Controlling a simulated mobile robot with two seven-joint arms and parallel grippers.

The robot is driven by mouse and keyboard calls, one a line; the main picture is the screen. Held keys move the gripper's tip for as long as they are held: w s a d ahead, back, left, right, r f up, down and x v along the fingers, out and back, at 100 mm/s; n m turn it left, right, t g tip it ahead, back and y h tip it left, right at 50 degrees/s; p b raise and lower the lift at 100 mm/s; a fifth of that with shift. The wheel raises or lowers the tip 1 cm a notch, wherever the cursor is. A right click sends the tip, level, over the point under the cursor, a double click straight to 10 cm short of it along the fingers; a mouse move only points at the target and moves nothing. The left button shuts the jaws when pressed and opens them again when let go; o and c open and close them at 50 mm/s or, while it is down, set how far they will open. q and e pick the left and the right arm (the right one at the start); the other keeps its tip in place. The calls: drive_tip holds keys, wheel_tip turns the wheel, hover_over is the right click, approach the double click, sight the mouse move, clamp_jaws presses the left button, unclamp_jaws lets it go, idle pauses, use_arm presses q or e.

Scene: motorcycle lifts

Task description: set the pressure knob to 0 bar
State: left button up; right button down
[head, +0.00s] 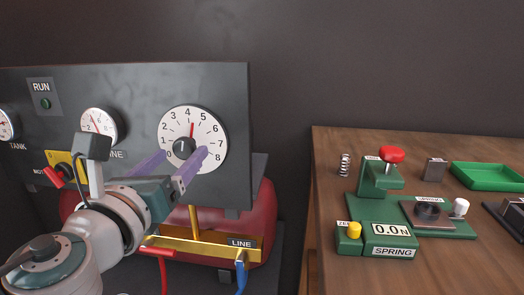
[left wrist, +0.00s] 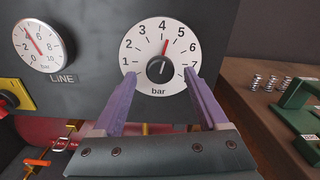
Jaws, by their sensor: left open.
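The pressure knob (head: 184,148) is a dark round knob on a white dial (head: 215,132) marked in bar. In the left wrist view the knob (left wrist: 160,69) shows whole at the dial's middle, and its red pointer stands between 4 and 5, nearer 4. My left gripper (head: 182,155) is open, with purple fingers pointing at the dial. In the left wrist view the gripper (left wrist: 161,78) has one finger to each side of the knob, apart from it, with nothing between them. My right gripper is in neither view.
The dark panel (head: 240,100) also bears the LINE gauge (head: 98,124), a RUN light (head: 45,103) and a yellow plate with a red lever (head: 54,175). Below is a red tank (head: 262,212). A wooden bench (head: 335,150) with a green spring tester (head: 380,180) stands at right.

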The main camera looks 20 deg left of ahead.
use_arm(q)
drive_tip(key=shift+w, duration=0.3)
clamp_jaws()
idle(0.5)
